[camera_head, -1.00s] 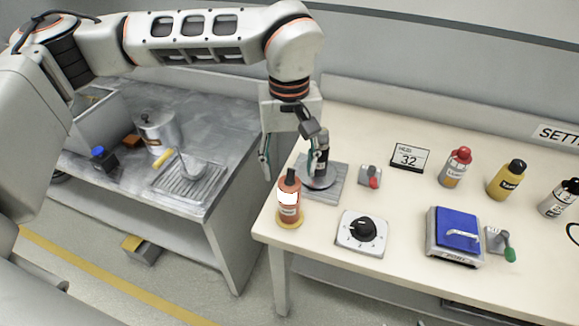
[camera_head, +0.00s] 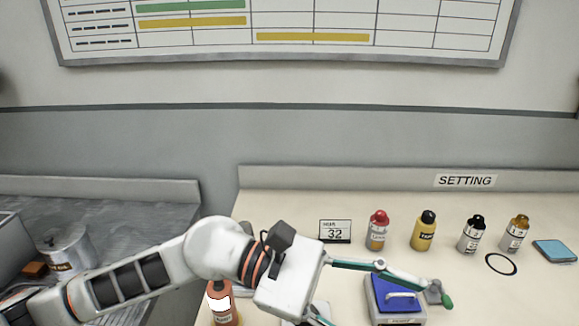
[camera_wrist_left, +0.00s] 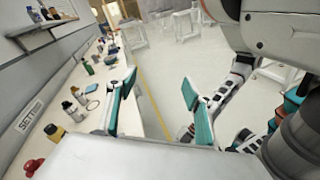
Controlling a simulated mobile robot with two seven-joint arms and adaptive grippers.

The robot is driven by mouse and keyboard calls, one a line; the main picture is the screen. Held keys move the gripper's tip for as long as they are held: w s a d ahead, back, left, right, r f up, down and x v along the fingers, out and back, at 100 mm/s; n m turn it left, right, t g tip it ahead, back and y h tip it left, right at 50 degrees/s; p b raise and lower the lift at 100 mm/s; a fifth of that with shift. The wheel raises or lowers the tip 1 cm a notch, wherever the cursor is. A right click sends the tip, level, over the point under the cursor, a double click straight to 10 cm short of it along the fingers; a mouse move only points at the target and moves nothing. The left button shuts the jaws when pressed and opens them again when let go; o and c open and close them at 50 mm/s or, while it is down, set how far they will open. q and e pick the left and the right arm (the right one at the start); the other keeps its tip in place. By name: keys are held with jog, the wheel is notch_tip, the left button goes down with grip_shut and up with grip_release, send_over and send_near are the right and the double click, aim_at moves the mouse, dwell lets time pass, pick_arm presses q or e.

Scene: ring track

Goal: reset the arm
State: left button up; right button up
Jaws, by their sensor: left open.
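My left arm comes in from the left in the head view. Its gripper (camera_head: 375,303) is open and empty, held over the bench with the fingers pointing right. My right gripper cannot be made out.
A card reading 32 (camera_head: 335,231), a red-capped bottle (camera_head: 377,232), a yellow bottle (camera_head: 424,231) and other bottles stand along the back of the cream bench (camera_head: 290,207). A blue pad (camera_head: 555,251) lies at the right. A metal pot (camera_head: 68,258) stands on the grey counter.

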pick_arm(q)
notch_tip(320, 180, up, 8)
jog(key=w+n+t+h, duration=0.3)
jog(key=n+h, duration=0.3)
jog(key=w+a+r+n+t, duration=0.4)
jog(key=w+a+n+t, duration=0.55)
jog(key=n+t, duration=0.65)
jog(key=w+a+f+n+t+y, duration=0.5)
jog(key=a+n+y, duration=0.3)
jog(key=n, duration=0.3)
jog(key=w+a+f+n+t+y, duration=0.2)
jog(key=w+a+f+n+y, duration=0.2)
jog(key=a+f+n+y, duration=0.5)
jog(key=s+a+f+n+g+y, duration=0.4)
jog(key=a+f+n+g+y, duration=0.25)
jog(key=a+f+n, duration=0.7)
jog(key=s+a+f+g+y, duration=0.1)
jog(key=s+a+f+g, duration=0.35)
jog(key=s+f, duration=0.35)
jog(key=s+a+f+g+y, duration=0.25)
jog(key=s+a+f, duration=0.25)
jog(key=s+f, duration=0.4)
jog(key=w+d+f+n+t+h, duration=0.1)
jog(key=d+f+n+t+h, duration=0.2)
jog(key=d+f+h, duration=0.5)
jog(key=d+f, duration=0.5)
jog(key=d, duration=0.3)
jog(key=shift+w+d+f, duration=0.15)
jog(key=shift+w+f, duration=0.15)
jog(key=shift+w, duration=0.05)
